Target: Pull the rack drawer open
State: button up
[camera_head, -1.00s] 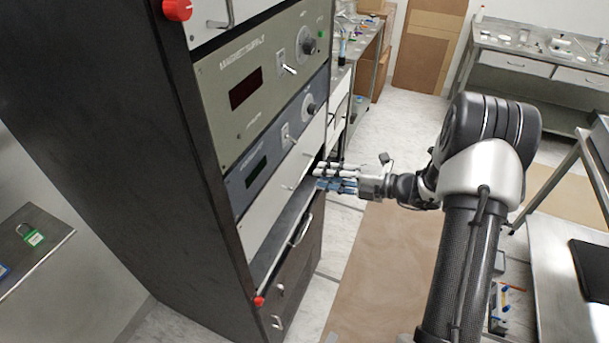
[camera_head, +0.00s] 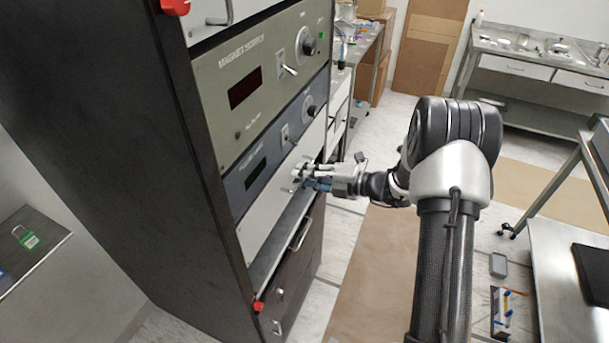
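The dark rack cabinet (camera_head: 110,150) stands on the left with instrument panels on its front. Below the two meter panels is a plain light drawer front (camera_head: 262,218) with a small handle (camera_head: 289,189). My gripper (camera_head: 298,177) is at the right part of this drawer front, its fingers pointing left at the handle. The fingertips are very close to the handle; I cannot tell whether they touch it or how wide the fingers are apart.
A lower ledge with a curved handle (camera_head: 301,235) and a red knob (camera_head: 258,306) lies below the drawer. A steel bench (camera_head: 560,260) is at the right. Brown floor mats (camera_head: 375,270) lie on the open floor between. Another bench (camera_head: 530,70) stands at the back right.

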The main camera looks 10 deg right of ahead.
grip_shut()
dwell(0.3)
jog(key=f+p+v, duration=0.2)
jog(key=p+v, duration=0.1)
jog(key=v, duration=0.9)
jog(key=f+p+v, duration=0.2)
jog(key=p+v, duration=0.1)
jog(key=v, duration=0.9)
jog(key=shift+s+d+f+p, duration=0.3)
jog(key=shift+f, duration=0.05)
jog(key=shift+o, duration=2)
grip_release()
jog(key=v, duration=1.2)
